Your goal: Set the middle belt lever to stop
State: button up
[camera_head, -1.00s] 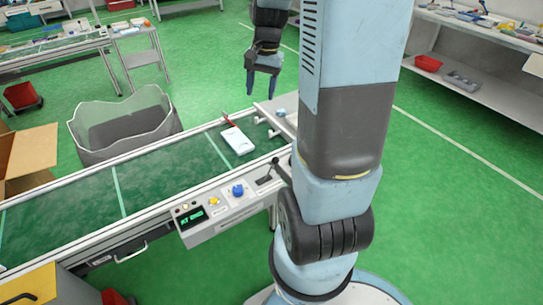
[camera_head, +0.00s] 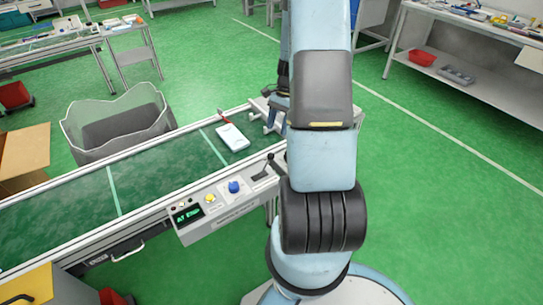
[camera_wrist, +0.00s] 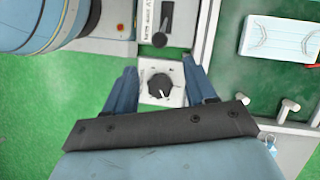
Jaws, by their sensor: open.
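The belt lever (camera_head: 263,171) is a black lever with a round end at the right end of the conveyor's control panel (camera_head: 225,203). It stands tilted in the head view. In the wrist view a black lever (camera_wrist: 160,37) lies above my gripper, beyond the fingertips. My gripper (camera_wrist: 160,84) is open, its two blue fingers apart and empty. Between them in the picture shows a black rotary knob (camera_wrist: 158,87) with a white pointer on a white plate; the height gap is unclear. In the head view my arm mostly hides the gripper.
The panel also bears a green-lettered display (camera_head: 187,215), a yellow button (camera_head: 210,198) and a blue knob (camera_head: 234,187). A pale mask pack (camera_head: 232,137) lies on the green belt (camera_head: 150,165). A grey bin (camera_head: 115,123) stands behind the belt.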

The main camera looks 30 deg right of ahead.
aim_at(271, 155)
jog(key=x, duration=1.2)
jog(key=shift+f, duration=0.3)
jog(key=shift+c, duration=0.5)
grip_shut()
jog(key=shift+d, duration=0.1)
